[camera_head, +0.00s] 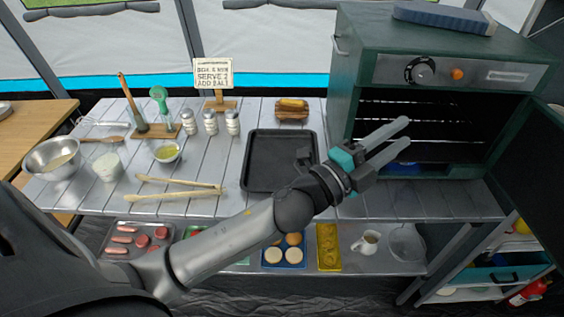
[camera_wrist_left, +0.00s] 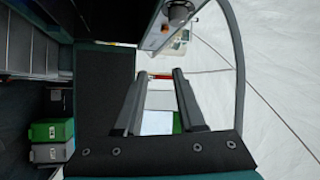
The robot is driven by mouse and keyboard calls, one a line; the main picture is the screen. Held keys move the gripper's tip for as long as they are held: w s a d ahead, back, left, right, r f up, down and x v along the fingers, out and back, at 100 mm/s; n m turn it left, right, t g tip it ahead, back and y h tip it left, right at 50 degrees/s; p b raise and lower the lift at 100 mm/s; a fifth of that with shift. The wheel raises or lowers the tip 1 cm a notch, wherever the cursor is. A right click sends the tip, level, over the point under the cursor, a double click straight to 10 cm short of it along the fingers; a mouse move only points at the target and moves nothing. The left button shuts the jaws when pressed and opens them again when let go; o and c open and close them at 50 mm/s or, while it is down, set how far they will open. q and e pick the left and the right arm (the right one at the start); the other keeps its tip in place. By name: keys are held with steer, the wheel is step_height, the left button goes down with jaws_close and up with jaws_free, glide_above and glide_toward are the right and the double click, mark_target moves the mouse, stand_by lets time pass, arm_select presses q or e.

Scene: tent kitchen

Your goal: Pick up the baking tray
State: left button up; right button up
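The baking tray (camera_head: 270,163) is a dark, shallow rectangular tray lying flat on the slatted metal counter, left of the oven. My left forearm and wrist pass in front of its lower right corner. My left gripper (camera_head: 402,135) is to the right of the tray, in front of the open oven. Its two fingers are apart with nothing between them. In the left wrist view the fingers (camera_wrist_left: 155,100) also show apart and empty, and the tray does not show there. My right gripper is not in view.
The green oven (camera_head: 375,90) stands at the right with its door (camera_head: 535,165) open. A lower shelf holds food trays (camera_head: 328,246).

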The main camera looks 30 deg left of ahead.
arm_select(q)
steer(key=s+d+r+m+g+h, duration=0.35)
steer(key=d+m+g+h, duration=0.35)
steer(key=m, duration=0.5)
steer(key=m+g+y+b, duration=0.2)
steer(key=m+g+y, duration=0.7)
steer(key=m+y, duration=0.75)
glide_above(280, 186)
steer(key=s+d, duration=0.2)
steer(key=s, duration=0.2)
steer(key=shift+n+y, duration=0.45)
steer(key=f, duration=2.1)
steer(key=shift+w+d+f, duration=0.2)
steer(key=shift+f, duration=0.1)
steer(key=b+x, duration=0.1)
steer(key=x, duration=0.4)
steer(key=shift+f, duration=0.45)
steer(key=shift+c, duration=1.1)
jaws_close()
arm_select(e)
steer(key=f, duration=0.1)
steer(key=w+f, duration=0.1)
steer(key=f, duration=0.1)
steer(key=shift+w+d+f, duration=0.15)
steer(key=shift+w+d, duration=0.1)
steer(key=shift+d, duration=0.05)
